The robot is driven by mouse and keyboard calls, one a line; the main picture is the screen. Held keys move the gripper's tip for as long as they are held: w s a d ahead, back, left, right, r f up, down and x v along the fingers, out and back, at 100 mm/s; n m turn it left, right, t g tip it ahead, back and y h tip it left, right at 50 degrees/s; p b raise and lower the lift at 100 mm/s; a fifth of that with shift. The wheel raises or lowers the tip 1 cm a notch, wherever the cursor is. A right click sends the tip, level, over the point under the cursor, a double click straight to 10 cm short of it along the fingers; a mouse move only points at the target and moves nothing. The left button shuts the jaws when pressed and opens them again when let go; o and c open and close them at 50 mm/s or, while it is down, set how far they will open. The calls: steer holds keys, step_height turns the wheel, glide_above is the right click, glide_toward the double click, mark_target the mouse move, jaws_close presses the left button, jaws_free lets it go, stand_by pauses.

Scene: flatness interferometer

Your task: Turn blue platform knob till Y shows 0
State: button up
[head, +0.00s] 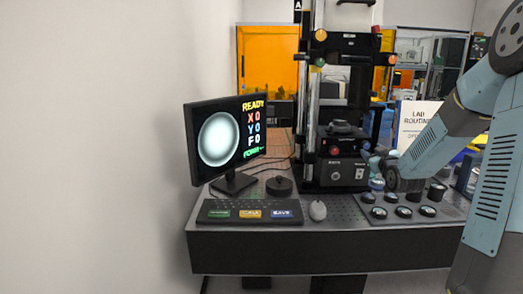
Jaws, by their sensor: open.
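The monitor (225,138) at the left shows a pale round disc and a text column: READY, a red X line, a blue Y line and a white F line. The Y line (253,127) appears to read 0, though the text is small. The interferometer (343,172) stands behind the bench's middle, with a dark platform (342,129) above its base. My gripper (377,176) is open at the right side of the interferometer base, small and partly hidden by my wrist.
Several round optics in dark holders (404,211) stand at the right, below my wrist. A white lab sign (417,122) stands behind. Orange and green knobs sit higher on the instrument.

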stand_by(0.8)
steer(key=s+a+r+m+g+h, duration=0.1)
steer(key=s+a+r+g, duration=0.2)
steer(key=s, duration=0.5)
steer(key=s+a+r+m+g, duration=0.1)
steer(key=s+a+g, duration=0.2)
steer(key=s+a, duration=0.45)
steer(key=s+a+r+m+g+h, duration=0.1)
steer(key=s+a+r+g, duration=0.15)
steer(key=s, duration=0.75)
steer(key=s+a+m+g+y, duration=0.1)
steer(key=s+g, duration=0.3)
steer(key=s, duration=1.2)
steer(key=shift+a+f+y, duration=0.35)
steer(key=shift+a+y, duration=0.15)
steer(key=shift+a, duration=0.4)
